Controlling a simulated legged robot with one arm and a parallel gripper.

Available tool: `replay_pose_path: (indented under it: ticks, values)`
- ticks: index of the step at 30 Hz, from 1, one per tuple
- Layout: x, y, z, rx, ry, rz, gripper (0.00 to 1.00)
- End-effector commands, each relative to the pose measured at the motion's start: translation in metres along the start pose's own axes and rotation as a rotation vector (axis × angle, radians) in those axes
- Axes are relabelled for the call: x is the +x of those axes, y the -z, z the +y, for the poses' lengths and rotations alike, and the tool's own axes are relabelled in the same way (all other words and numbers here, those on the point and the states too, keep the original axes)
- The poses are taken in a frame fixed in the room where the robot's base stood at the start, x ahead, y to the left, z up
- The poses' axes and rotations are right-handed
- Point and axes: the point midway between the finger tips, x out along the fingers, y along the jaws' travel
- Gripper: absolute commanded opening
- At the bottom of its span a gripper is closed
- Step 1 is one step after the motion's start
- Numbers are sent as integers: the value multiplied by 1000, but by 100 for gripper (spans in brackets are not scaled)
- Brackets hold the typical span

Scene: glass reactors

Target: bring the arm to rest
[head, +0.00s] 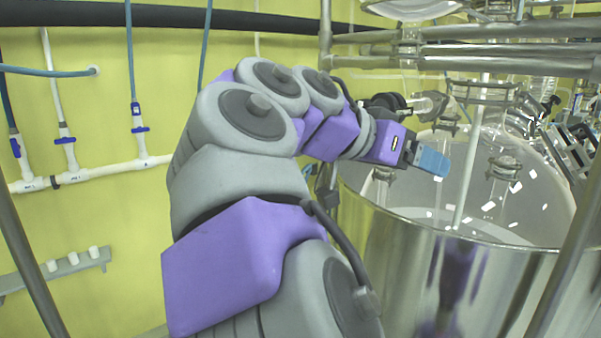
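My arm, grey and purple, rises from the bottom middle of the head view and bends over to the right. My gripper (432,162), with light blue fingers, is at its end, in front of the upper part of the large shiny reactor vessel (400,250). The fingers are seen from the side and look close together, so whether they are open or shut is not clear. I see nothing held between them.
Metal pipes (470,50) and clamps run above and behind the gripper. A metal post (570,260) stands at the right and another (30,265) at the left. White pipes with blue valves (140,130) and a small shelf (60,268) line the yellow wall.

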Motion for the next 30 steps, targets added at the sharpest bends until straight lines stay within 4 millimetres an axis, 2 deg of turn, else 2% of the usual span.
replay_pose_path:
  ticks: [3,8,16,23,27,30]
  values:
    - [28,-28,24,-100,18,-142,78]
    - [58,-80,47,-234,102,-337,78]
    - [88,-195,84,-450,253,-622,78]
    - [87,-306,118,-637,401,-827,78]
    - [74,-374,138,-754,510,-936,78]
    - [61,-414,152,-826,580,-998,78]
